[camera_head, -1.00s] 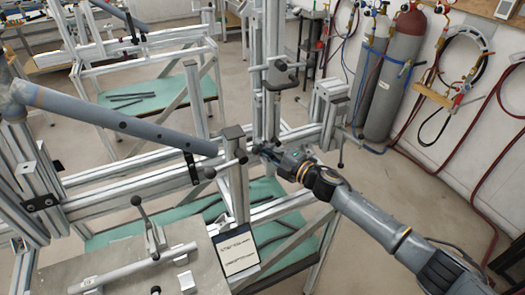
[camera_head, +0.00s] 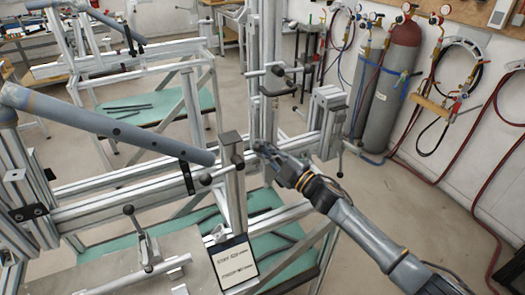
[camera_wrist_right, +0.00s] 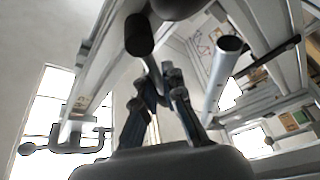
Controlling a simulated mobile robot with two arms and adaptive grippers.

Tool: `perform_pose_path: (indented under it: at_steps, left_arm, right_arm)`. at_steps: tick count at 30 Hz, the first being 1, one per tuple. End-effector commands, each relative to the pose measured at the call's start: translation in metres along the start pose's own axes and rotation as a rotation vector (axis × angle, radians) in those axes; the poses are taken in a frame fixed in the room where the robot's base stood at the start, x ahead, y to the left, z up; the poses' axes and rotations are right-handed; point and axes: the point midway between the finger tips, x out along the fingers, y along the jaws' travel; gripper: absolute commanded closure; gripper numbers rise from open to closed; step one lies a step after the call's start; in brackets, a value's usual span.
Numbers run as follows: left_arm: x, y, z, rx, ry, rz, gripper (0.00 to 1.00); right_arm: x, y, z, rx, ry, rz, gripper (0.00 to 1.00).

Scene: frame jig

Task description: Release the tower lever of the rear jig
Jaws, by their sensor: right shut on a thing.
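My right gripper (camera_head: 262,150) is beside the upright post of the near jig, just right of its dark cap (camera_head: 232,143). In the right wrist view its two fingers (camera_wrist_right: 164,98) are closed around a thin metal lever rod (camera_wrist_right: 151,68). A black knob (camera_wrist_right: 139,36) is at or near the rod's upper end. In the head view the gripped part is hidden by the fingers. My left gripper is out of view.
A blue-grey tube (camera_head: 110,125) slopes toward the post from the left. A plate with a lever clamp (camera_head: 145,250) and a text card (camera_head: 234,262) are in front. Another jig stands behind. Gas cylinders (camera_head: 396,85) stand at the right wall. Floor is free at the right.

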Motion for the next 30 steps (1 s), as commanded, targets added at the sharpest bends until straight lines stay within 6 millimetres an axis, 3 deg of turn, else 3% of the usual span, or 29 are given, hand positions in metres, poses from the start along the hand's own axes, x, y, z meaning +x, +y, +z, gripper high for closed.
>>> perform_pose_path:
  at_steps: [9,10,13,23,26,30]
  left_arm:
    - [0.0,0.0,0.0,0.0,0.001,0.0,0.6]
    - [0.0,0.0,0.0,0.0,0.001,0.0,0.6]
    - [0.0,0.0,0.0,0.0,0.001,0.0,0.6]
    - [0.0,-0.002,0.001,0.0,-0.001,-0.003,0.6]
    - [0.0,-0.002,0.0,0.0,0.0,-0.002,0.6]
    - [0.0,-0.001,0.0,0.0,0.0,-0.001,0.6]
  right_arm:
    - [0.0,0.001,0.0,0.001,-0.001,0.001,1.0]
    - [0.0,0.001,0.0,0.0,-0.001,0.001,0.85]
    - [0.0,0.001,0.0,0.0,-0.001,0.001,0.67]
    - [-0.003,0.0,0.001,-0.001,-0.001,0.0,0.67]
    - [-0.012,0.0,0.001,-0.001,-0.002,0.0,0.67]
    - [-0.039,-0.001,0.002,-0.001,-0.004,-0.002,0.67]
